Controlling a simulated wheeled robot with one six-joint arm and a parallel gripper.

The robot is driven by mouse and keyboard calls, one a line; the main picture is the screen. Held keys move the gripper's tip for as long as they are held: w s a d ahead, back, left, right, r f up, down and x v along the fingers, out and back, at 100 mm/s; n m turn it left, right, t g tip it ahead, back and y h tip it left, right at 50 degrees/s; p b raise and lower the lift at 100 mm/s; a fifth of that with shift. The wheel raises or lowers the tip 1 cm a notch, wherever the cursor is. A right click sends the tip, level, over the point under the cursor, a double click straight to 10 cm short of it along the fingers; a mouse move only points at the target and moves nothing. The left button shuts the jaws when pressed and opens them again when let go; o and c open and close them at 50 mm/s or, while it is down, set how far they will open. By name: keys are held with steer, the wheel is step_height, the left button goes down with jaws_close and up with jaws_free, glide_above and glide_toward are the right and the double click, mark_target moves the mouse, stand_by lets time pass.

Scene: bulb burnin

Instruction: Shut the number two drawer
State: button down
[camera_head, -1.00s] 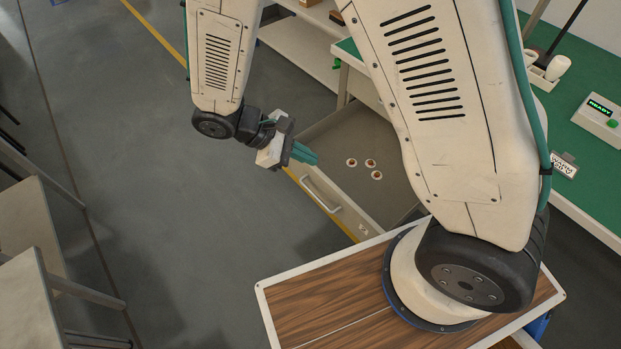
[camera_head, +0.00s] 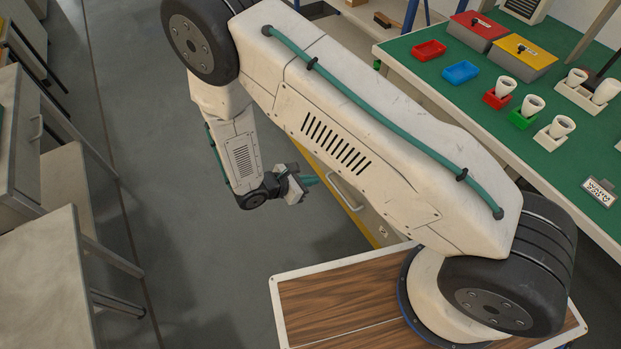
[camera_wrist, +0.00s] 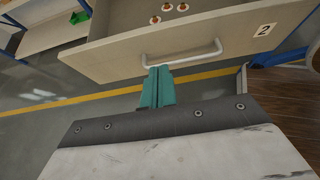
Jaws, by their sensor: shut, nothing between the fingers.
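The number two drawer (camera_wrist: 225,35) stands open in the wrist view. Its front carries a "2" label (camera_wrist: 264,30) and a pale bar handle (camera_wrist: 184,54). Three small round items (camera_wrist: 167,8) lie inside it. In the head view the drawer front (camera_head: 371,219) and handle (camera_head: 346,192) show below my arm, which hides the inside. My gripper (camera_wrist: 158,70) has its teal fingers together and empty, in front of the drawer front by the left part of the handle. I cannot tell whether they touch it. In the head view my gripper (camera_head: 313,181) is left of the handle.
The green-topped bench (camera_head: 425,80) at the right holds a red tray (camera_head: 429,50), a blue tray (camera_head: 460,72), lidded boxes (camera_head: 522,55) and several white cups. A grey table (camera_head: 50,265) stands at the left. The floor (camera_head: 210,270) between is clear.

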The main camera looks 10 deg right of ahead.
mark_target(332, 184)
steer(key=x, duration=0.3)
steer(key=r+x, duration=0.1)
steer(key=x, duration=0.4)
steer(key=shift+w+d, duration=0.15)
steer(key=shift+d, duration=0.55)
steer(key=shift+w+d, duration=0.1)
steer(key=shift+d, duration=0.25)
